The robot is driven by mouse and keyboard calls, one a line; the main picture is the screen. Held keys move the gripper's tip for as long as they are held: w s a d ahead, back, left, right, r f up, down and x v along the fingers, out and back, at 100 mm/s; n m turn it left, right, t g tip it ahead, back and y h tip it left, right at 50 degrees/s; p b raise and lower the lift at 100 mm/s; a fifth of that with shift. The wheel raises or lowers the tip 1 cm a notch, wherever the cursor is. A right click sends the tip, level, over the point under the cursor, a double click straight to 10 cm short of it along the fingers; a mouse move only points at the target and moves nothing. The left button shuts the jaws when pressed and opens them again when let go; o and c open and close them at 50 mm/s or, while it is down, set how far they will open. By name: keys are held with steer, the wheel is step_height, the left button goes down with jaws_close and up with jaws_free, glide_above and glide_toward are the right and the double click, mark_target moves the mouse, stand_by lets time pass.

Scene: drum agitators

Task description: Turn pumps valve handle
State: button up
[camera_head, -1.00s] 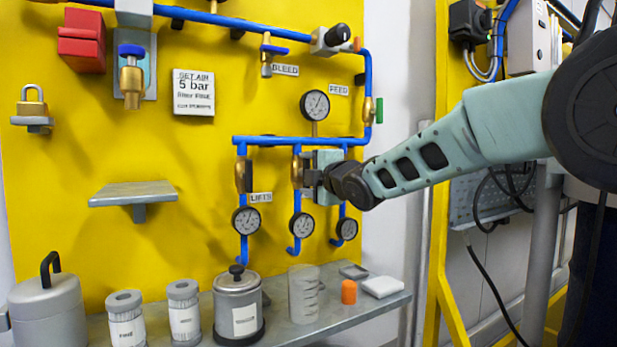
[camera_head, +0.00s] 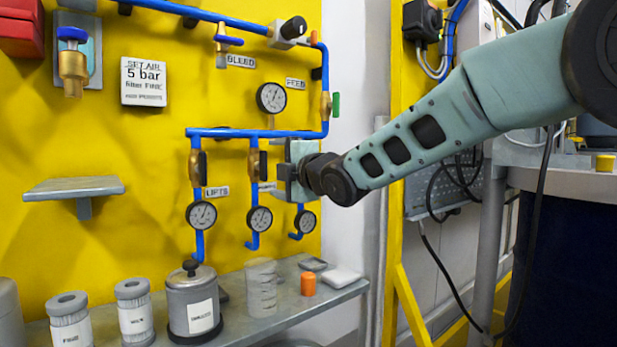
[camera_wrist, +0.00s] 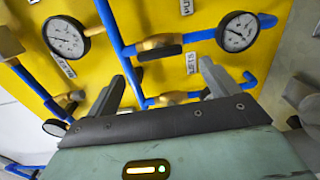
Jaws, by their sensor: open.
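Valves with brass bodies and dark handles sit on the blue pipes of the yellow panel. The left valve (camera_head: 199,168) is by the LIFTS label (camera_head: 216,192). The middle valve (camera_head: 256,164) has a label (camera_head: 267,187) that my gripper partly hides, so I cannot read PUMPS. My gripper (camera_head: 287,172) is open, just right of the middle valve, in front of the right-hand pipe, hiding any valve there. In the wrist view, a dark valve handle (camera_wrist: 158,52) shows beyond and between the fingers of my gripper (camera_wrist: 163,60). Neither finger visibly touches it.
Pressure gauges (camera_head: 201,215) hang under the valves. A FEED valve with a green handle (camera_head: 336,105) is at upper right. Below, a grey shelf (camera_head: 330,291) holds canisters, a clear beaker (camera_head: 261,287) and an orange cap (camera_head: 308,284). A small bracket shelf (camera_head: 72,188) juts out at left.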

steer(key=b+v, duration=0.1)
steer(key=v, duration=1)
steer(key=shift+s, duration=0.15)
steer(key=shift+d, duration=0.15)
steer(key=s+f+m+g+h, duration=0.25)
steer(key=s+f+m, duration=0.2)
steer(key=f, duration=0.45)
steer(key=s+f+m+g+h, duration=0.2)
steer(key=s+f+m+g, duration=0.2)
steer(key=s+f, duration=0.3)
steer(key=s+d+f+m+g+h, duration=0.2)
steer(key=s+d+f+m+g, duration=0.2)
steer(key=s+f, duration=0.55)
steer(key=s+d+f+m+g+h, duration=0.35)
steer(key=s+d+f, duration=0.2)
steer(key=s, duration=0.65)
step_height(320, 180, up, 19)
steer(key=s+m+g+p, duration=0.1)
steer(key=p, duration=1.8)
steer(key=shift+a+y, duration=0.2)
steer(key=shift+y, duration=0.1)
